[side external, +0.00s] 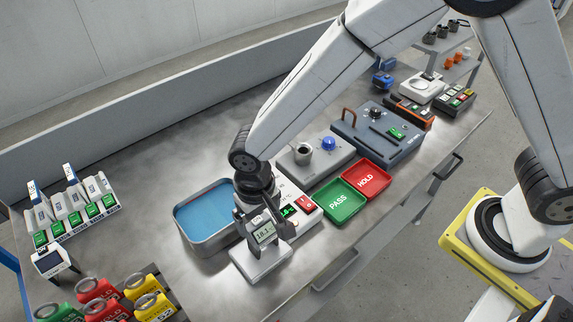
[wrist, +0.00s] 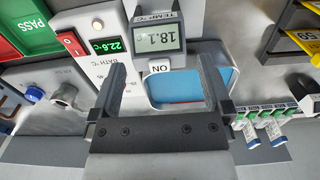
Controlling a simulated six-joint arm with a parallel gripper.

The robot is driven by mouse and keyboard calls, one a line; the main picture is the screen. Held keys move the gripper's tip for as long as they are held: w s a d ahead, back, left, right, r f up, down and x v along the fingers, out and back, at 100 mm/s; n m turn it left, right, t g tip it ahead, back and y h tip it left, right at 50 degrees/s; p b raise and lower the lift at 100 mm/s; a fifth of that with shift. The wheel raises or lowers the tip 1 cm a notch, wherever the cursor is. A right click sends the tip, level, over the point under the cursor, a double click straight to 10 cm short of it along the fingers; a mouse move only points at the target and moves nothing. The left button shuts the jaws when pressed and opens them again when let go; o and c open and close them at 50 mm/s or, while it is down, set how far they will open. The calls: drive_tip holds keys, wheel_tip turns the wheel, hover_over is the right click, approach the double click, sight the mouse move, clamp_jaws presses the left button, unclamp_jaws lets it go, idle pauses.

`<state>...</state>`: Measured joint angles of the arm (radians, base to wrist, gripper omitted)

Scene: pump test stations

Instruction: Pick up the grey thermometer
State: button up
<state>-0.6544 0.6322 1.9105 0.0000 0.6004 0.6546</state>
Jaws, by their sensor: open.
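The grey thermometer (side external: 264,233) stands upright in a pale grey block-like stand (side external: 262,264) at the table's front edge, its display reading 18.1. In the wrist view the thermometer (wrist: 158,38) shows at the top centre, with its display and an ON label facing the camera. My gripper (side external: 262,222) is open and points down over it. In the wrist view the fingers of my gripper (wrist: 161,66) lie left and right of the thermometer's line, with a gap on both sides. Its lower part is hidden in the side view. I cannot tell whether a finger touches it.
A blue water bath (side external: 207,212) is just behind to the left. A bath controller (side external: 293,212) reading 22.6 stands close behind. Red, yellow and green units (side external: 105,300) fill the lower left.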

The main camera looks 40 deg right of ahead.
sight(260, 225)
drive_tip(key=shift+f, duration=0.3)
drive_tip(key=shift+f, duration=0.1)
drive_tip(key=shift+d+f, duration=0.1)
drive_tip(key=shift+f, duration=2.4)
drive_tip(key=shift+c, duration=0.2)
drive_tip(key=c, duration=1.2)
drive_tip(key=shift+o, duration=0.2)
drive_tip(key=shift+r, duration=0.2)
